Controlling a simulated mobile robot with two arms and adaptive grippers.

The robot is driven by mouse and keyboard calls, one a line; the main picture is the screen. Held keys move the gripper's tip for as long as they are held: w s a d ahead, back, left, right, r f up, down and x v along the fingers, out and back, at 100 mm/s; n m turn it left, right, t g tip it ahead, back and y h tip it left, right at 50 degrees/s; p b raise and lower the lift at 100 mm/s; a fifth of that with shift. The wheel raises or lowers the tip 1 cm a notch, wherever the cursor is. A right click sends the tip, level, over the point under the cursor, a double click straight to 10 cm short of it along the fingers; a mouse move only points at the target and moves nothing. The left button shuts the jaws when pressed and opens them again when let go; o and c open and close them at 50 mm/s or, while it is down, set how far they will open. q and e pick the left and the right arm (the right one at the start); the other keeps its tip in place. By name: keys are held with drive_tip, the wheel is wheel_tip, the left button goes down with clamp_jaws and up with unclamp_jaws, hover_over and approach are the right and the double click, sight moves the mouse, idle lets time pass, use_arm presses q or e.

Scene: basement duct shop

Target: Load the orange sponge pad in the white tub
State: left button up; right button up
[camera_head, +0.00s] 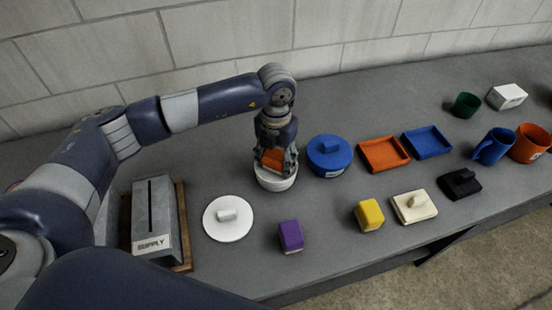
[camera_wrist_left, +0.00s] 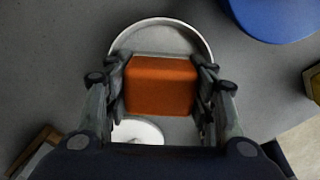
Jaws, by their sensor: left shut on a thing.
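The orange sponge pad (camera_wrist_left: 160,86) is a small orange block held between the fingers of my left gripper (camera_head: 272,160). In the head view the pad (camera_head: 272,158) shows between the fingers, right over the white tub (camera_head: 275,183). The tub is round and open at the top. In the left wrist view its rim (camera_wrist_left: 163,22) curves behind the pad. I cannot tell how far the pad is above or inside the rim. A round white lid with a knob (camera_head: 229,218) lies on the bench to the left of the tub. My right gripper is not in view.
A blue lidded tub (camera_head: 328,155) stands close to the right of the white tub. A grey supply box (camera_head: 156,218) is at left. Purple (camera_head: 291,236) and yellow (camera_head: 369,215) blocks lie in front. Orange (camera_head: 384,154) and blue (camera_head: 427,142) trays lie farther right.

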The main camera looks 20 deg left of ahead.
sight(276, 155)
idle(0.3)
use_arm(q)
drive_tip(key=shift+r+p, duration=0.6)
drive_tip(key=shift+r, duration=0.35)
drive_tip(key=shift+r+p, duration=1.2)
drive_tip(key=shift+r, duration=1.35)
